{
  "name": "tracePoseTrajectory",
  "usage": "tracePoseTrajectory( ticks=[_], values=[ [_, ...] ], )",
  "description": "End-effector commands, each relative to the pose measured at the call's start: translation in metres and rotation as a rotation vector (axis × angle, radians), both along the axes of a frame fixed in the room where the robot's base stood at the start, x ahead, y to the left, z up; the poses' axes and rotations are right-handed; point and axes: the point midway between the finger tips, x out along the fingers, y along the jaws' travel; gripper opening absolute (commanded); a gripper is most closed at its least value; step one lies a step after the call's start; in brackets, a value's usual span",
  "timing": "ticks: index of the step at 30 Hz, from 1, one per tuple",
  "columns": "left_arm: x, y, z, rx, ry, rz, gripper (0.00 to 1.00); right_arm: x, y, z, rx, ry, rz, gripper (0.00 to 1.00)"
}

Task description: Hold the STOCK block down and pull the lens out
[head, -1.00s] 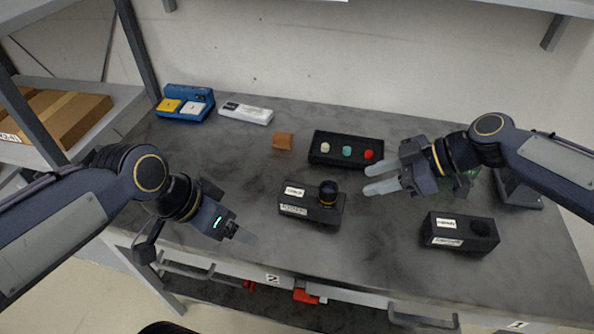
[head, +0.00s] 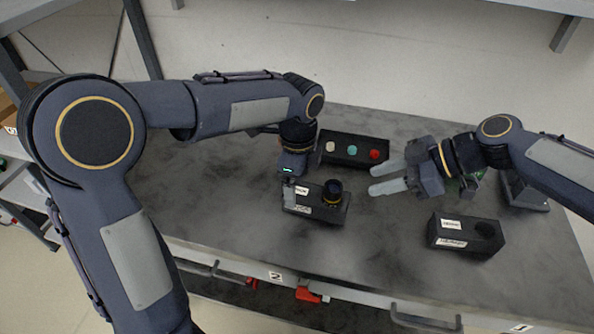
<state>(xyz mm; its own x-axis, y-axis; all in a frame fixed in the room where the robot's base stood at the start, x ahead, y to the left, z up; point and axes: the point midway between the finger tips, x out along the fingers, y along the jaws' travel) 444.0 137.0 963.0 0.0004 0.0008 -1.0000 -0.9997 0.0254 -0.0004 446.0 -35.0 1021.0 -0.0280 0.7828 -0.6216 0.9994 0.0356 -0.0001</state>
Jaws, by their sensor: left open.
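The label words are too small to read surely. My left gripper (head: 288,194) is open and points down at the left end of the block with the lens; I cannot tell whether it touches. My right gripper (head: 373,181) is open and empty, its fingers pointing left toward the lens, apart from it.
A black tray (head: 335,158) with white, teal and red knobs lies behind the block. A dark stand (head: 524,192) is at the right beside my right arm. My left arm covers the back left of the table. The front left and the middle strip between the blocks are clear.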

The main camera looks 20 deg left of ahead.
Motion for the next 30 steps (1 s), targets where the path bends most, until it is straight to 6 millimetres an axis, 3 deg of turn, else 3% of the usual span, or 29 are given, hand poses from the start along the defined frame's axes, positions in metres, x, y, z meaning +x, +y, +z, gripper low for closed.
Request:
tracePoseTrajectory(
  ticks=[3, 9, 21, 30],
  values=[
    [-0.001, 0.000, -0.021, 0.001, 0.004, 0.002, 0.80, 0.000, 0.000, 0.000, 0.000, 0.000, 0.000, 0.36],
    [0.000, 0.000, -0.043, 0.000, 0.003, 0.004, 0.80, 0.000, 0.000, 0.000, 0.000, 0.000, 0.000, 0.36],
    [0.000, 0.001, -0.050, -0.002, 0.000, 0.005, 0.79, 0.000, 0.000, 0.000, 0.000, 0.000, 0.000, 0.36],
    [0.000, 0.000, -0.050, -0.002, 0.000, 0.004, 0.39, 0.000, 0.000, 0.000, 0.000, 0.000, 0.000, 0.36]
  ],
)
